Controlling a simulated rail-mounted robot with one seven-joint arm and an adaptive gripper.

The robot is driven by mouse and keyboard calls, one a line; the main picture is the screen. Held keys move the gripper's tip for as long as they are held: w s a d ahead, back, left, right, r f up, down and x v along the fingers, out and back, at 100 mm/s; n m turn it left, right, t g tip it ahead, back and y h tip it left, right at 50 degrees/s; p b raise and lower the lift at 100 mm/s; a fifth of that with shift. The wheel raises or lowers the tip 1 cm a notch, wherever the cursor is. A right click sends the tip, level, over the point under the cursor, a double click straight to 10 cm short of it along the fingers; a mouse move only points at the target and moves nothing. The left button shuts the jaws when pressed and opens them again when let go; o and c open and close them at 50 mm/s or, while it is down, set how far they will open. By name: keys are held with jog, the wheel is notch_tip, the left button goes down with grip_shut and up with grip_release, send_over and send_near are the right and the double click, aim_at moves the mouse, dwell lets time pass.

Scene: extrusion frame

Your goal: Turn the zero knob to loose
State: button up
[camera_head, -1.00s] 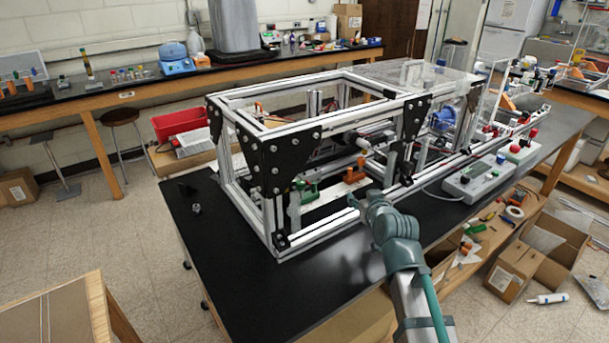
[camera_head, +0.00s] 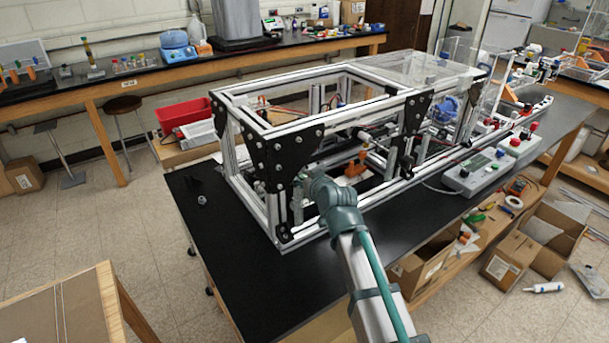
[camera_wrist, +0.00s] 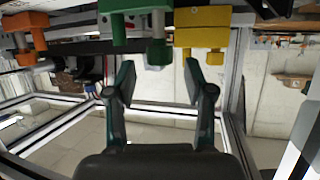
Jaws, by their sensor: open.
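In the wrist view, a green block with a knob (camera_wrist: 157,52) hangs at the top centre. A yellow block with a knob (camera_wrist: 202,38) is to its right, and an orange block with a knob (camera_wrist: 27,57) is at the far left. I see no label showing which is the zero knob. My gripper (camera_wrist: 157,76) is open and empty, its two fingers spread either side of the green knob in the picture; contact is not visible. In the head view the orange block (camera_head: 356,166) shows inside the frame, while my arm hides the gripper and the green block.
The aluminium extrusion frame (camera_head: 283,132) with black corner plates surrounds the blocks, and its bars lie close to my arm. A grey control box (camera_head: 477,175) stands on the right of the black table. The table's front left (camera_head: 225,245) is clear.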

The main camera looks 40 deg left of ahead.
jog(key=shift+x, duration=1.15)
grip_shut()
